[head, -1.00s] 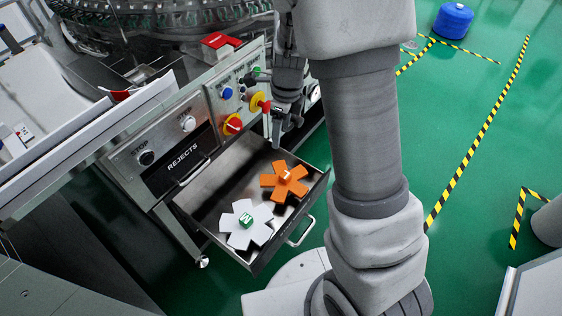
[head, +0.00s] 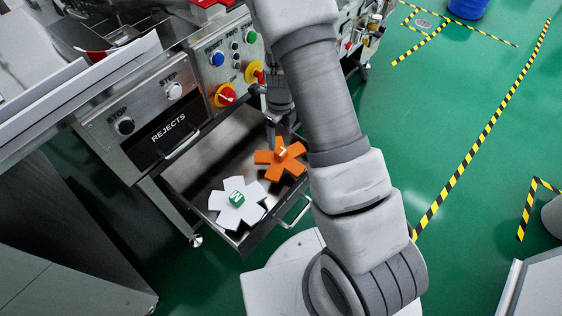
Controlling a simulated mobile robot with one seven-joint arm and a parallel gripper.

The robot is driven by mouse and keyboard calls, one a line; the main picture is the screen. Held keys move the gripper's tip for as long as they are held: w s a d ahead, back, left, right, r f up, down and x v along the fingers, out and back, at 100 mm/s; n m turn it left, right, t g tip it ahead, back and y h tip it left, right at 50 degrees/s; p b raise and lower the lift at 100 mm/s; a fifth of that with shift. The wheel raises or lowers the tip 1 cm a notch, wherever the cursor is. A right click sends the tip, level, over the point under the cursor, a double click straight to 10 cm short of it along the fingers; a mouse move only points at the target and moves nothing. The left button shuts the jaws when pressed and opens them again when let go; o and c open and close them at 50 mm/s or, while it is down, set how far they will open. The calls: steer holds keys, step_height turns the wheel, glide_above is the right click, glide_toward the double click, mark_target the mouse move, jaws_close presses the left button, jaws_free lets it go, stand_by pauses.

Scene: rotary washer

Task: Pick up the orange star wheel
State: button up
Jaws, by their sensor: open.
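The orange star wheel (head: 281,158) lies in the open drawer (head: 188,178), towards its right side. A raised block marked with a digit stands at its middle. A white star wheel (head: 238,203) with a green block at its centre lies in front and to the left of it. My gripper (head: 274,130) points down just above the orange wheel's back edge. Its fingers are small and partly dark here, and it holds nothing that I can see. My arm covers the area right of the orange wheel.
A control panel with knobs (head: 226,94) stands close behind the drawer and gripper. The REJECTS front (head: 168,128) is left of it. The drawer's handle (head: 297,211) sticks out at the front. Green floor lies open to the right.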

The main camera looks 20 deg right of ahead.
mark_target(281, 151)
steer(key=f+b, duration=0.1)
steer(key=f, duration=0.1)
steer(key=f+b, duration=0.1)
steer(key=f, duration=0.2)
steer(key=f+b, duration=0.1)
steer(key=f, duration=0.1)
steer(key=shift+s+f, duration=0.25)
steer(key=shift+s, duration=0.05)
steer(key=shift+r, duration=0.1)
jaws_close()
